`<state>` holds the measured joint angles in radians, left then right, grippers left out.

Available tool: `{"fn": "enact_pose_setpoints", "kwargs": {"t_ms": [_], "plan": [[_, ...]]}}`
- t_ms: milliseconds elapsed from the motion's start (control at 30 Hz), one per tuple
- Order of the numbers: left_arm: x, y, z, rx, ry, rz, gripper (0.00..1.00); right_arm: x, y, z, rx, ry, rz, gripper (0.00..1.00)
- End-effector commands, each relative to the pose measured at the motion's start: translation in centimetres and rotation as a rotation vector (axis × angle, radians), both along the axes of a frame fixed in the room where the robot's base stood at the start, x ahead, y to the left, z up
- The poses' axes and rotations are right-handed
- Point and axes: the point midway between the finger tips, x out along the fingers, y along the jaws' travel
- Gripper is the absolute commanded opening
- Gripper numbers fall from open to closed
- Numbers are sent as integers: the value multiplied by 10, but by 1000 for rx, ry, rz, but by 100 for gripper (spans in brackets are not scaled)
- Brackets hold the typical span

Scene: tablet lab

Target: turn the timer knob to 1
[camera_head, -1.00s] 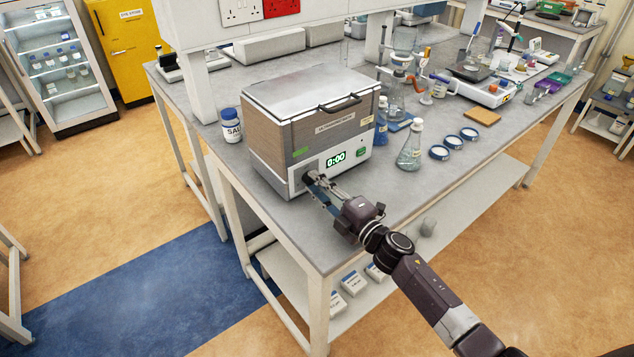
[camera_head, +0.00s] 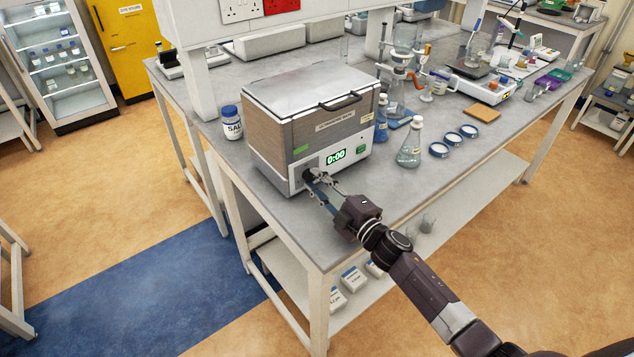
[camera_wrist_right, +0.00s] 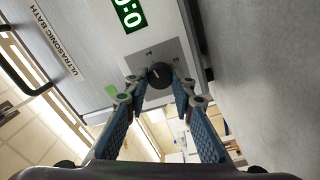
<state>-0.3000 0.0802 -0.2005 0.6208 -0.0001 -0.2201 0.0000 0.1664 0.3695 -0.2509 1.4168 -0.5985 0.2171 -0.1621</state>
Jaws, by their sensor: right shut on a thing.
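The ultrasonic bath (camera_head: 331,137) is a brown and grey box with a lid, standing on the bench. Its green display (camera_head: 336,156) reads 0:00. The dark timer knob (camera_wrist_right: 159,75) sits on a grey dial plate in the right wrist view, with a light mark on its face. In the head view the knob (camera_head: 309,174) is partly hidden by the fingers. My right gripper (camera_head: 315,179) is at the front panel, shut on the knob, with one finger on each side in the right wrist view (camera_wrist_right: 157,88). My left gripper is not in view.
A salt jar (camera_head: 231,123) stands left of the bath. A flask (camera_head: 411,147), blue-rimmed dishes (camera_head: 453,142) and other glassware stand to the right. The bench top (camera_head: 400,190) in front of the flask is clear.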

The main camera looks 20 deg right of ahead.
Motion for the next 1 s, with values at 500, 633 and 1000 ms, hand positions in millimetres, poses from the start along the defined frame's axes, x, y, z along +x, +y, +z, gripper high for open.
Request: {"fn": "enact_pose_setpoints", "kwargs": {"t_ms": [500, 633, 1000], "plan": [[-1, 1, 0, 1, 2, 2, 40, -2, -1, -1, -2, 2, 0, 41], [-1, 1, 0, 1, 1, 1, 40, -13, -5, -3, -2, 3, -1, 41], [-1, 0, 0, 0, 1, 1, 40, -79, -29, -7, -2, 5, -1, 41]]}}
